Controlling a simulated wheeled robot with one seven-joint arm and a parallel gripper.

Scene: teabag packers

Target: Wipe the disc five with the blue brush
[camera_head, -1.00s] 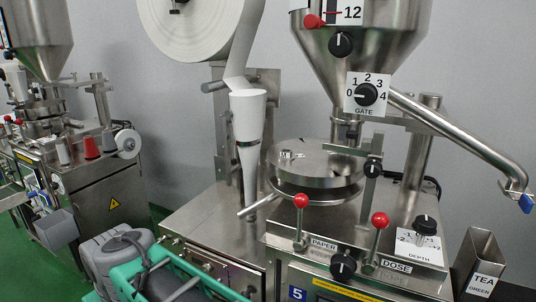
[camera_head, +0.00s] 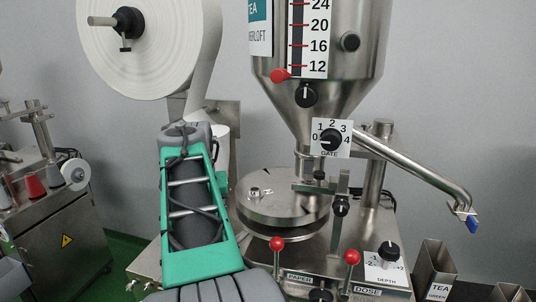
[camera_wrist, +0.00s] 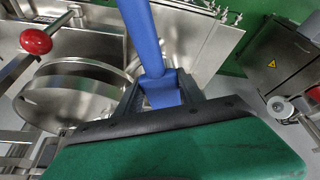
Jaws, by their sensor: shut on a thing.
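The steel disc (camera_head: 262,205) of the machine sits under its hopper, a wide round plate with a small knob on top. It also shows in the wrist view (camera_wrist: 58,100), at left. My gripper (camera_wrist: 160,92) is shut on the blue brush (camera_wrist: 143,35). The blue handle runs up out of the jaws past the top edge. The brush's bristles are not in view. In the wrist view the disc lies to the left of the jaws, and I see no contact. In the head view my gripper and the brush are hidden behind my arm.
Red-knobbed levers (camera_head: 277,243) stand in front of the disc. The hopper (camera_head: 320,85) and a slanting steel chute (camera_head: 420,172) are above and right. A paper roll (camera_head: 150,60) hangs at upper left. A tea bin (camera_head: 437,268) stands at lower right. Another machine is at left.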

